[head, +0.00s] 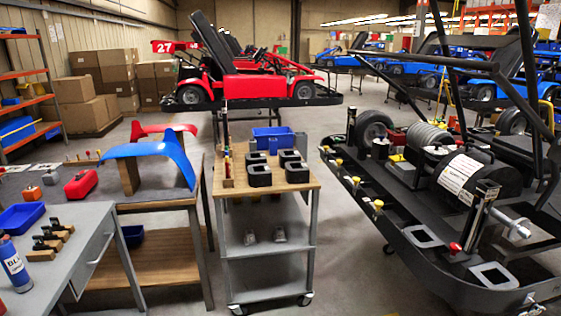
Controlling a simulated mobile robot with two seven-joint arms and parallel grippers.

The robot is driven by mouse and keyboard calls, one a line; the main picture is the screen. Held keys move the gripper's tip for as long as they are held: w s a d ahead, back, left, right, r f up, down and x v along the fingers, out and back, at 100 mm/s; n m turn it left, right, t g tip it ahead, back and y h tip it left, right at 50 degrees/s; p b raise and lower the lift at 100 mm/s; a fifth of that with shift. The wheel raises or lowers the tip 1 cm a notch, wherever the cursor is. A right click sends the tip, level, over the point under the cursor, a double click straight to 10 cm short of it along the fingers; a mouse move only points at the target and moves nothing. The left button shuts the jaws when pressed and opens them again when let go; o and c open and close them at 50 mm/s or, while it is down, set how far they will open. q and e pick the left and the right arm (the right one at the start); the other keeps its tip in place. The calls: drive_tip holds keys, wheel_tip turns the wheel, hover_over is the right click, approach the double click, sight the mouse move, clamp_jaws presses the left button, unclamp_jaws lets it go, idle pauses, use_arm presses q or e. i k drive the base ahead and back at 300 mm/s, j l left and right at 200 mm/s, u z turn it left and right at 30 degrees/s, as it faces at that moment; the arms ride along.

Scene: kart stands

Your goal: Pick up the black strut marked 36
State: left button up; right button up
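I cannot read a 36 on any part, so I cannot tell which piece is the strut marked 36. Long black bars (531,75) rise from the black kart frame (400,215) on the right. A short upright dark cylinder (351,126) stands at the frame's far left edge, and a shiny one (479,212) stands near its front. Several black blocks with openings, one of them at the front left (258,176), sit on the wooden top of the trolley (240,187) in the middle. Neither of my grippers is in view.
A blue bin (273,139) sits at the trolley's back. A grey workbench (75,250) with small black-handled tools is at the lower left; a table behind it holds a blue curved panel (150,150). Bare floor (350,270) lies between trolley and kart frame. A red kart (250,85) stands behind.

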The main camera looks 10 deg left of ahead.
sight(223, 110)
drive_tip(key=i+j+u, duration=0.1)
drive_tip(key=i+u, duration=0.65)
drive_tip(key=i+l+u, duration=0.1)
drive_tip(key=u, duration=0.25)
drive_tip(key=i+j+u, duration=0.1)
drive_tip(key=i+u, duration=0.15)
drive_tip(key=u, duration=0.15)
drive_tip(key=i+u, duration=0.25)
drive_tip(key=u, duration=0.15)
drive_tip(key=i+u, duration=0.25)
drive_tip(key=u, duration=0.15)
drive_tip(key=i+z, duration=0.1)
drive_tip(key=z, duration=1.15)
